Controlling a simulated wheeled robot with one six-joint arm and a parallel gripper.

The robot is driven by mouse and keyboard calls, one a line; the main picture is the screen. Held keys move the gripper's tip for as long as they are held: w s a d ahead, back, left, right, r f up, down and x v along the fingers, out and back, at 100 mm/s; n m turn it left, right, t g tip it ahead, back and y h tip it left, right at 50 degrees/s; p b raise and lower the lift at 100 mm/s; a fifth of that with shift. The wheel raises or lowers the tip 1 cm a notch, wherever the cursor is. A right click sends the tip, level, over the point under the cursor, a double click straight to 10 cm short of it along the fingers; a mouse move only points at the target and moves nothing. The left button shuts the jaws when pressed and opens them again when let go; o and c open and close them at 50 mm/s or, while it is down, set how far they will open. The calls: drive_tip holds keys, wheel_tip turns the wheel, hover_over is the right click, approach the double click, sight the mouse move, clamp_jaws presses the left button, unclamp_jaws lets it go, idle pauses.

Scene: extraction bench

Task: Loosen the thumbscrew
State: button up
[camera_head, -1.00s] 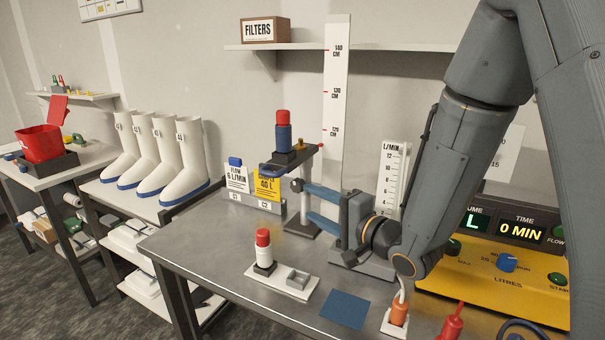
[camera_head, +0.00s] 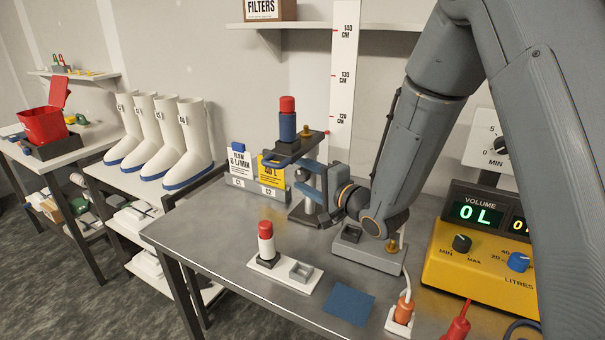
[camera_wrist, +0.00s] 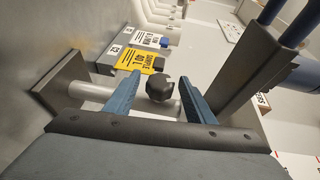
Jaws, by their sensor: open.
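The thumbscrew, a dark faceted knob (camera_wrist: 160,88), sits on the pale round post (camera_wrist: 95,91) of a stand. In the wrist view it shows between the two blue fingers of my gripper (camera_wrist: 157,82), with a gap on each side. My gripper (camera_head: 302,181) is open and empty at the stand's post in the head view. There the fingers and arm hide most of the post, and I cannot make out the knob. The stand's dark top arm (camera_head: 296,152) carries a blue cartridge with a red cap (camera_head: 287,118).
A grey fixture (camera_head: 372,250) sits under my wrist. A red-capped white cartridge (camera_head: 266,240) stands on a tray in front. A yellow control box (camera_head: 470,265) is at the right. The bench's left front is clear.

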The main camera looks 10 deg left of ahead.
drive_tip(key=shift+c, duration=0.4)
drive_tip(key=c, duration=1)
drive_tip(key=shift+r+g+h+p, duration=0.25)
drive_tip(key=shift+g+h+p, duration=0.2)
drive_tip(key=shift+p, duration=0.75)
drive_tip(key=n+g+h+p, duration=0.1)
drive_tip(key=p, duration=0.2)
drive_tip(key=shift+h+p, duration=0.35)
drive_tip(key=shift+p, duration=0.05)
drive_tip(key=shift+f+g+h+p, duration=0.15)
drive_tip(key=shift+g+h+p, duration=0.25)
drive_tip(key=shift+p, duration=0.35)
drive_tip(key=shift+f, duration=0.1)
drive_tip(key=o, duration=1.1)
